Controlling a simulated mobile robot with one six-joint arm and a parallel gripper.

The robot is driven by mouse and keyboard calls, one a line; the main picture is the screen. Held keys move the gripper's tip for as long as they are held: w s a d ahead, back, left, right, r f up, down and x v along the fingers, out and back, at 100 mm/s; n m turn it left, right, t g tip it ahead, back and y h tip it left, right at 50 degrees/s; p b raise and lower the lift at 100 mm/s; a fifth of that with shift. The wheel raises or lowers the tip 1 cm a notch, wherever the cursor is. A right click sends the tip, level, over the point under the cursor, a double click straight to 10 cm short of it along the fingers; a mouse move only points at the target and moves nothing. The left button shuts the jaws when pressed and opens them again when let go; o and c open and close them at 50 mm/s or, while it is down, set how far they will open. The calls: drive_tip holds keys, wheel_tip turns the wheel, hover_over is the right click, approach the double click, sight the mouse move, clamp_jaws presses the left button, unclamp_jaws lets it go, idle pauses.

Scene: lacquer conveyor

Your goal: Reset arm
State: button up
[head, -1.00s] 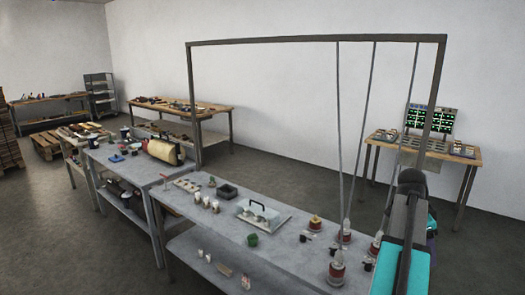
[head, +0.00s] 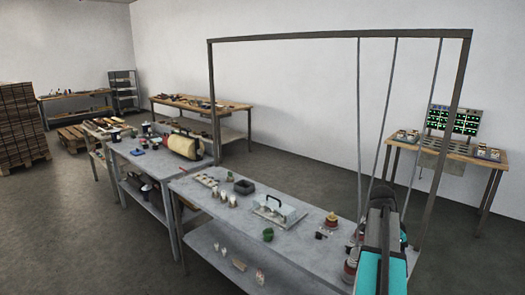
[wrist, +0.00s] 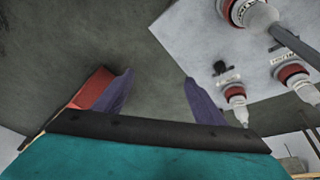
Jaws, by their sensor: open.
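My arm (head: 378,245) rises at the right of the head view, in front of the near grey workbench (head: 215,238). My gripper (wrist: 160,82) shows in the wrist view with its two purple fingers spread apart and nothing between them. Bare grey floor lies behind the gap. A red piece (wrist: 92,88) shows beside the left finger; I cannot tell what it is. The gripper's fingers are hidden behind the arm in the head view.
Red-and-white bottle-like units (wrist: 235,92) stand on the bench close to the right finger. Hanging rods drop from a dark overhead frame (head: 340,37). Floor at the left is open.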

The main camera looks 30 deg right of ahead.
drive_tip(key=w+a+f+n+g+y+b, duration=0.1)
drive_tip(key=w+a+f+n, duration=0.2)
drive_tip(key=a+f, duration=0.75)
drive_tip(key=w+a+f+n+b, duration=0.2)
drive_tip(key=w+a+f, duration=0.1)
drive_tip(key=a+f, duration=0.75)
drive_tip(key=w+a+f+n+g+y+b, duration=0.1)
drive_tip(key=w+a+f+n, duration=0.2)
drive_tip(key=a+f, duration=0.7)
drive_tip(key=s+a+f+n+b, duration=0.2)
drive_tip(key=s+a+f+n, duration=0.5)
drive_tip(key=s+a+f, duration=0.3)
drive_tip(key=s+a+f+n+g+y+b, duration=0.1)
drive_tip(key=s+a+f+n, duration=0.7)
drive_tip(key=a+f, duration=0.5)
drive_tip(key=shift+s+a+b, duration=0.35)
drive_tip(key=shift+s+a, duration=0.25)
drive_tip(key=shift+s, duration=0.3)
